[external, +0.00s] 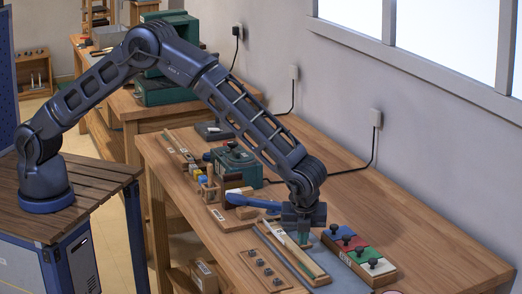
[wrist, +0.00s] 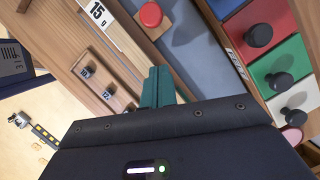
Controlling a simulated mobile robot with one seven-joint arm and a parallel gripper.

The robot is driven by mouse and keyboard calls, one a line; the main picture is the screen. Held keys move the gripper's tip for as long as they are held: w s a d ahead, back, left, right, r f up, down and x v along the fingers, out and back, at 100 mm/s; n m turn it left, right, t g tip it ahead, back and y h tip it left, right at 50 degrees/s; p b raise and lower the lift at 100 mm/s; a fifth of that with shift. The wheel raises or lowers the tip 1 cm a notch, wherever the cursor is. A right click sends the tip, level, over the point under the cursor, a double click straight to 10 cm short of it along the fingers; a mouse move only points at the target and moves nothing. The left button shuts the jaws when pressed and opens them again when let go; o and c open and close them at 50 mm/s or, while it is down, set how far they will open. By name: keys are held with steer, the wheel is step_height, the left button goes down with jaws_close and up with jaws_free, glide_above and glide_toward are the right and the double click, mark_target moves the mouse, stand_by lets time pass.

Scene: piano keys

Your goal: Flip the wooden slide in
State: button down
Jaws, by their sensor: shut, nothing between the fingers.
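My gripper (external: 303,238) is low over the workbench, with its fingers pointing down. In the wrist view its teal fingers (wrist: 158,86) are together with nothing between them. A long wooden strip with a pale face (external: 291,250) lies beside and below the gripper in the external view. I cannot tell for sure which wooden part is the slide. The gripper hides part of this area, and I cannot tell whether the fingertips touch anything.
A wooden rack of coloured blocks with black knobs (external: 357,250) stands close on the right. A blue-handled tool (external: 252,201) and a green machine (external: 236,165) are behind. Bench at the back right is clear.

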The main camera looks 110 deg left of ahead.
steer(key=s+v, duration=0.1)
steer(key=v, duration=0.8)
steer(key=shift+w+r, duration=0.4)
steer(key=shift+w, duration=0.1)
steer(key=s+r+n+t+h, duration=0.25)
steer(key=s+r+n, duration=0.45)
steer(key=s+r, duration=2.05)
steer(key=s+f+n+t, duration=0.1)
steer(key=s+n, duration=0.2)
steer(key=s, duration=1.3)
steer(key=s+d+f+n+t, duration=0.1)
steer(key=s+n, duration=0.3)
steer(key=s, duration=1.3)
steer(key=shift+d+f+t+h, duration=0.25)
steer(key=shift+f+t+h, duration=0.2)
steer(key=shift+t, duration=0.2)
